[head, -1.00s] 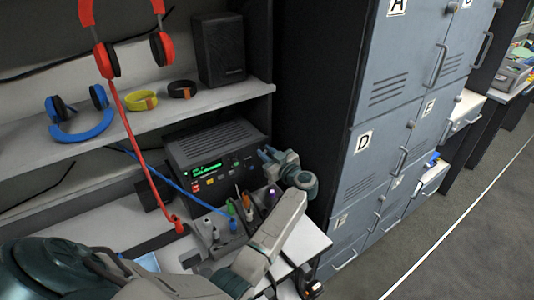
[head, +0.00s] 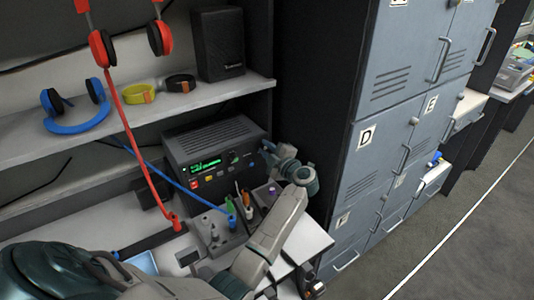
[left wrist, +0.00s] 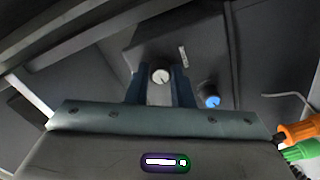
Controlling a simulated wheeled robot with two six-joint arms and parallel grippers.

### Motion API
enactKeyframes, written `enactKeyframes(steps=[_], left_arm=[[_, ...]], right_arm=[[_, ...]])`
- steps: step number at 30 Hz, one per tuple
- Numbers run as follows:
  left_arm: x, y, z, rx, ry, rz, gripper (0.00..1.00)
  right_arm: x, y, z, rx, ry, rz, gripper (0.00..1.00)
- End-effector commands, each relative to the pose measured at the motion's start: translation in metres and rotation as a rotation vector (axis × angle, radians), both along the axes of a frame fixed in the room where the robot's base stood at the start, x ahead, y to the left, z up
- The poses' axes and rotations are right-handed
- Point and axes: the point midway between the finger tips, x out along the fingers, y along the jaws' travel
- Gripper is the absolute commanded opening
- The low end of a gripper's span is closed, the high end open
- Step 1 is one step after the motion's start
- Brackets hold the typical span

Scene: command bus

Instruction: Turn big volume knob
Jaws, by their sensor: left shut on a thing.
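The dark radio unit (head: 212,150) with a green display sits on the desk under the shelf. My left gripper (head: 266,156) is at the right end of its front panel. In the left wrist view, my left gripper's dark blue fingers (left wrist: 161,90) are shut on a round knob with a pale face (left wrist: 161,75), one finger on each side. A smaller dark knob with a blue face (left wrist: 210,98) is to its right, clear of the fingers. In the head view the gripper hides the held knob. My right gripper is not in view.
A grey holder (head: 218,236) with several coloured-handled tools stands in front of the radio, close to my left forearm. Red headphones (head: 102,48) hang at left with a red cable (head: 130,135). Grey lockers (head: 385,150) stand to the right.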

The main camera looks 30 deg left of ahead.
Motion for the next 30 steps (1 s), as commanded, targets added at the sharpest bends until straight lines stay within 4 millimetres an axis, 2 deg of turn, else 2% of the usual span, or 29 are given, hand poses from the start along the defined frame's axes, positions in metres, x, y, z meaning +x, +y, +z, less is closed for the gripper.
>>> enactKeyframes(steps=[1, 18, 30], left_arm=[[0.000, 0.000, -0.005, -0.018, -0.039, 0.001, 0.00], [-0.001, 0.000, -0.005, -0.200, -0.479, 0.002, 0.00], [-0.001, 0.000, -0.004, -0.254, -0.605, 0.003, 0.00]], right_arm=[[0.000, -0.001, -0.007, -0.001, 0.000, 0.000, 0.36], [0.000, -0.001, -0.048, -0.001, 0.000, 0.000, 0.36], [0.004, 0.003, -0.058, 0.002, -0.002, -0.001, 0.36]])
